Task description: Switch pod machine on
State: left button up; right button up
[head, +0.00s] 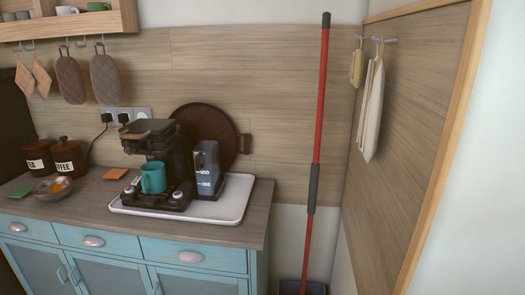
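The dark pod machine (158,145) stands on a white tray (235,207) on the counter, against the wood-panelled wall. A teal mug (153,178) sits on its front platform. A grey container with white markings (207,165) stands at its right side. Small round light-coloured parts show low on the machine's front, left and right of the mug. I cannot tell which part is the switch or whether the machine is on. Neither of my grippers is in view.
A wooden counter (85,205) tops blue cabinets (195,257). Left of the machine are dark canisters (68,157) and a bowl (53,188). A round brown board (205,122) leans behind. A red-handled broom (318,120) stands right. The tray's right end is clear.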

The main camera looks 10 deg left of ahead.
aim_at(137, 179)
jog(key=u, duration=1.3)
jog(key=i+j+z, duration=0.2)
jog(key=z, duration=0.25)
jog(key=i+j+z, duration=0.2)
jog(key=j+z, duration=0.25)
jog(key=i+j+z, duration=0.1)
jog(key=j+z, duration=0.2)
jog(key=z, duration=0.15)
jog(key=i+j+z, duration=0.2)
jog(key=j, duration=1.15)
jog(key=j+z, duration=0.2)
jog(key=j, duration=2.45)
jog(key=i, duration=0.05)
